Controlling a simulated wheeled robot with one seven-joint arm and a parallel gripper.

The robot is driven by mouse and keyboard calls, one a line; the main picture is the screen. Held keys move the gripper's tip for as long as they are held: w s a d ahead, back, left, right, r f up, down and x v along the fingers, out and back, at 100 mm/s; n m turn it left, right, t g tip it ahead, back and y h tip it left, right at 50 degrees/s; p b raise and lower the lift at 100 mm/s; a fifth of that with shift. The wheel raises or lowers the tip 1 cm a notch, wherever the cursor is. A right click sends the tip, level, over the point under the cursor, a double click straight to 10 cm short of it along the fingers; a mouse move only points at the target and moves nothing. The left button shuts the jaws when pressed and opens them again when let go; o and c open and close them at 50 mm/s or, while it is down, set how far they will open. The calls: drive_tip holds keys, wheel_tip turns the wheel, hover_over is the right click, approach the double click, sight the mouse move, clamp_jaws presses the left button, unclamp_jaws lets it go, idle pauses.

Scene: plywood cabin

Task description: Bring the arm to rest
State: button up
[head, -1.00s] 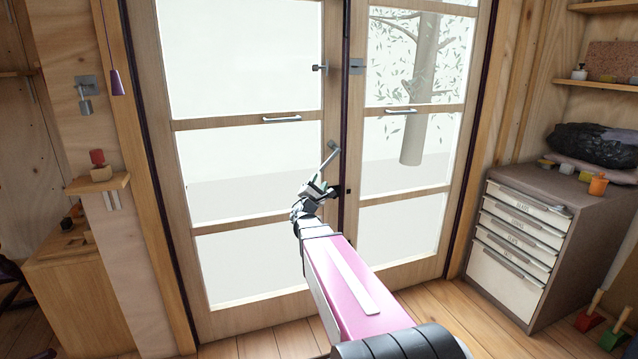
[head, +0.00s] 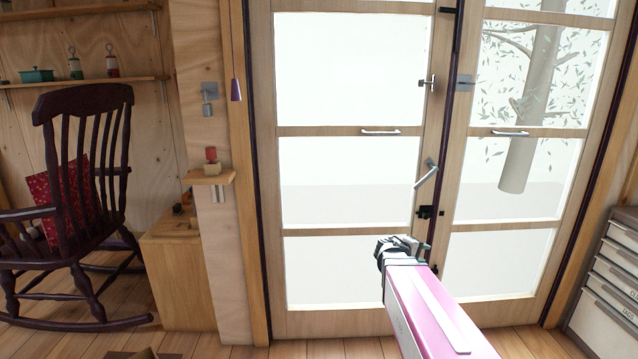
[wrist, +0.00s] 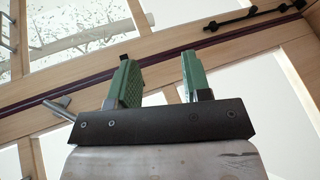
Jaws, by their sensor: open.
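My arm reaches forward toward the glazed double doors (head: 347,131) with its pink link in the lower right of the head view. My gripper's fingers are mostly hidden behind my wrist in the head view. In the wrist view my gripper (wrist: 158,85) shows two green fingers standing apart with nothing between them. Beyond the fingers are the wooden door frame and glass panes. A grey lever handle (head: 427,173) sits on the left door near the middle seam, above my wrist. It also shows in the wrist view (wrist: 58,110), left of the fingers. The doors look closed.
A dark rocking chair (head: 88,200) stands at the left, beside a low wooden cabinet (head: 183,270). A small wall shelf (head: 209,177) holds a red-topped object. A drawer cabinet (head: 612,275) stands at the right edge. Bare floor shows before the doors.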

drive_tip(key=s+a+f+m+g+y, duration=0.6)
drive_tip(key=s+a+f+y, duration=0.6)
drive_tip(key=a, duration=0.5)
drive_tip(key=s+f, duration=0.1)
drive_tip(key=s, duration=0.1)
drive_tip(key=shift+s+a+y, duration=0.15)
drive_tip(key=shift+s+y, duration=0.15)
drive_tip(key=shift+s, duration=0.05)
